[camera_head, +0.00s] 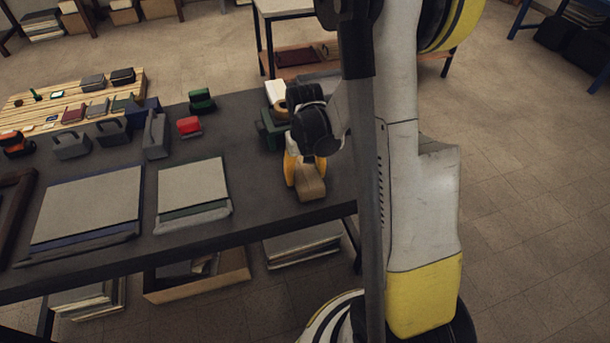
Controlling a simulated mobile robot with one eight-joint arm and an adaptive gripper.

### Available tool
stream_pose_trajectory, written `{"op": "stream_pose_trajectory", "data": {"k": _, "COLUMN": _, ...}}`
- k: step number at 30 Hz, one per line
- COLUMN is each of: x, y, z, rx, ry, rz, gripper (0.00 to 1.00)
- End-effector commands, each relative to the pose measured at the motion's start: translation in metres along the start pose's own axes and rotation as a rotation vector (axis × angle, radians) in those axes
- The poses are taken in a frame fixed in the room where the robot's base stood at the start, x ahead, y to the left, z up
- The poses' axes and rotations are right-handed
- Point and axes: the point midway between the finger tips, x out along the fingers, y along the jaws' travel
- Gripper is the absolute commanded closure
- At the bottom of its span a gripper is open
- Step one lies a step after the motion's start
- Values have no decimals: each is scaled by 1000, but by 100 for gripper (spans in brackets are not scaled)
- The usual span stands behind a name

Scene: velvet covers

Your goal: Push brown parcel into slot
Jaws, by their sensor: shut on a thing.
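My gripper (304,168) has yellow fingers and points down at the right end of the dark table (255,218). It is shut on a small brown parcel (311,188), which sticks out toward the table's front edge. I cannot tell whether the parcel touches the table top. I cannot make out a slot for certain; the area behind my gripper is partly hidden by my arm.
A green item (269,132) stands just behind my gripper. Grey boards (193,188) lie at the table's middle and left. A red item (189,126) and grey blocks stand further back. Another table (288,10) stands behind. The front strip is clear.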

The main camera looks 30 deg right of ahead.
Motion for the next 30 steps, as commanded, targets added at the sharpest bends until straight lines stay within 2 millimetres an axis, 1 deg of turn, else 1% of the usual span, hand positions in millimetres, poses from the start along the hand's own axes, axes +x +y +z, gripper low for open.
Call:
{"op": "stream_pose_trajectory", "data": {"k": 15, "x": 0, "y": 0, "z": -27, "rx": 0, "ry": 0, "rz": 0, "gripper": 80}}
{"op": "stream_pose_trajectory", "data": {"k": 30, "x": 0, "y": 0, "z": -32, "rx": 0, "ry": 0, "rz": 0, "gripper": 80}}
